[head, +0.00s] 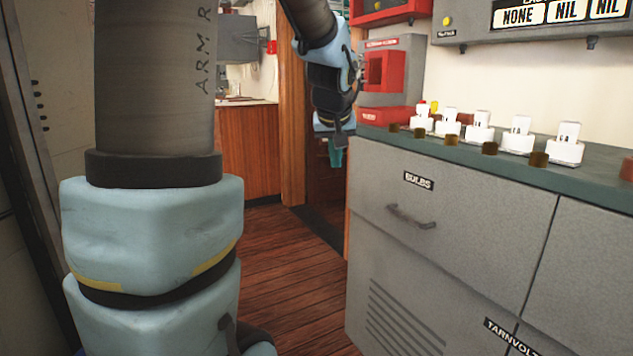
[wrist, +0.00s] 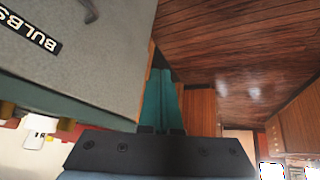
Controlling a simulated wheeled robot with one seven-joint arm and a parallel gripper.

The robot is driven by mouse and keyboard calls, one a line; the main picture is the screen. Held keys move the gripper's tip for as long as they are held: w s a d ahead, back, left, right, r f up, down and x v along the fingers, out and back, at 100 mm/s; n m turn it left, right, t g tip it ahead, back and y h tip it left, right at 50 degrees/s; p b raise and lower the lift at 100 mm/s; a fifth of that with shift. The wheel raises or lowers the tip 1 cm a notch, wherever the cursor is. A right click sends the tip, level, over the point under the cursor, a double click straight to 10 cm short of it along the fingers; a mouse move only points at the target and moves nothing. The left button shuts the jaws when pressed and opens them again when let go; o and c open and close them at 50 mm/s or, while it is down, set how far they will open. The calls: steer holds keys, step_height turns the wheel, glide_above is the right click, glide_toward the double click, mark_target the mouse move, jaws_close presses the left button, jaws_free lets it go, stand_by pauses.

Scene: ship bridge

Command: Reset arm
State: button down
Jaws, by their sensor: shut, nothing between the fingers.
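My arm shows large at the left of the head view and reaches over to the upper middle. My gripper (head: 336,158) hangs at its end, beside the left end of the grey cabinet (head: 455,185), its teal fingers partly hidden behind the wrist. In the wrist view my gripper (wrist: 161,76) has its two teal fingers together with nothing between them. They lie close to the cabinet's edge in that view; I cannot tell whether they touch it.
Several white sockets (head: 480,128) and brown cylinders (head: 490,149) stand on the cabinet top. A grey and red box (head: 392,70) stands behind them. The wooden floor (head: 285,280) between my arm and the cabinet is clear. A wooden counter (head: 248,150) stands farther back.

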steer(key=s+a+f+g, duration=0.3)
steer(key=s+a+f, duration=0.3)
steer(key=s+f, duration=0.25)
steer(key=s+a+f+g, duration=0.2)
steer(key=s+a+f, duration=0.3)
steer(key=s+f, duration=0.4)
step_height(320, 180, up, 24)
steer(key=s+m+p, duration=0.1)
steer(key=p, duration=2.1)
steer(key=shift+f+y, duration=0.25)
steer(key=shift+y, duration=0.15)
